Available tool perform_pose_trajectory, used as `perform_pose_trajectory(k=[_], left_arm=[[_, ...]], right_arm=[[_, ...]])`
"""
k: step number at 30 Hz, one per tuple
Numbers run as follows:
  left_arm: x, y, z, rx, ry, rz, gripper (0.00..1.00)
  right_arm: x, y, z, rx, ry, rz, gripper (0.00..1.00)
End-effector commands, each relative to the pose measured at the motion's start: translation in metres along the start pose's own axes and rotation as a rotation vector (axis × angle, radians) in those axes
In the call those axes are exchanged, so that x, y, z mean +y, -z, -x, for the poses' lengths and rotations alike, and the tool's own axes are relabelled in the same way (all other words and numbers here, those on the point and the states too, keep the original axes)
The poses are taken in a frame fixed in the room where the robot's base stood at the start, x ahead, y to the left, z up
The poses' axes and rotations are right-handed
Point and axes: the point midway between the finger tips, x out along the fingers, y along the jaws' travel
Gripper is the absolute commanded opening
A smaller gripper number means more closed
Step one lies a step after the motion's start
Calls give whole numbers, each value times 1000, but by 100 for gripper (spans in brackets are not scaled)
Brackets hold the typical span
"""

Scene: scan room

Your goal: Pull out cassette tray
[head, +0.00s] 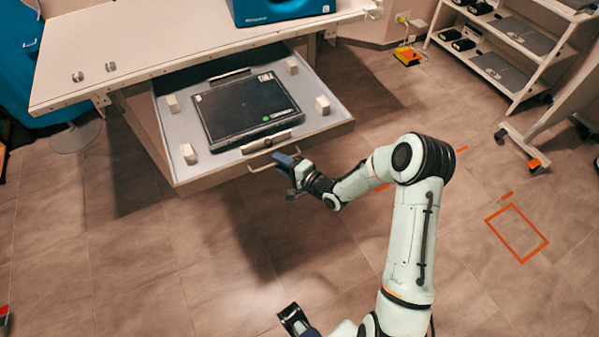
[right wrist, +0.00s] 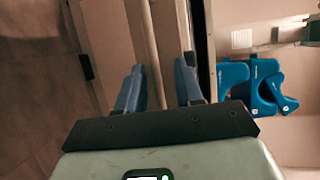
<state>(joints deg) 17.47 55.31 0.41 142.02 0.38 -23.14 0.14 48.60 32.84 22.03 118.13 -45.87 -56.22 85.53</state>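The cassette tray (head: 228,154), a pale drawer under the table, stands well out from the table front. A flat black cassette (head: 245,104) lies in it between small white blocks. The tray's bar handle (head: 273,160) is on its front face. My right gripper (head: 287,163) is at the right part of this handle. In the right wrist view, the handle bar (right wrist: 151,60) runs between the two blue fingers of my right gripper (right wrist: 160,88), which are apart with a gap beside the bar. My left gripper (head: 292,318) is low at the bottom edge, its finger gap unclear.
The white table (head: 170,45) above the tray carries a blue box (head: 280,10) and two small metal knobs. A shelf unit (head: 510,45) stands at the back right, and a blue chair (head: 60,65) at the left. The floor in front of the tray is clear.

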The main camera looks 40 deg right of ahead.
Motion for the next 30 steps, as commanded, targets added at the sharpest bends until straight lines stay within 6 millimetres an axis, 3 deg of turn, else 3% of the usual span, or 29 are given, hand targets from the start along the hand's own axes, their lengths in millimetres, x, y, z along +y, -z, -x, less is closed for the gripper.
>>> perform_pose_trajectory(k=[9, 15, 20, 30], left_arm=[[1, -3, 5, -9, 2, 1, 43], [1, -4, 6, -13, 3, 1, 43], [1, -4, 7, -14, 3, 1, 43], [1, -4, 7, -13, 3, 1, 43]], right_arm=[[0, 0, 74, 3, -4, 0, 36], [0, 0, 104, 0, -3, 0, 36], [0, 0, 114, 0, -2, 0, 36], [1, -1, 114, -1, -2, 0, 36]])
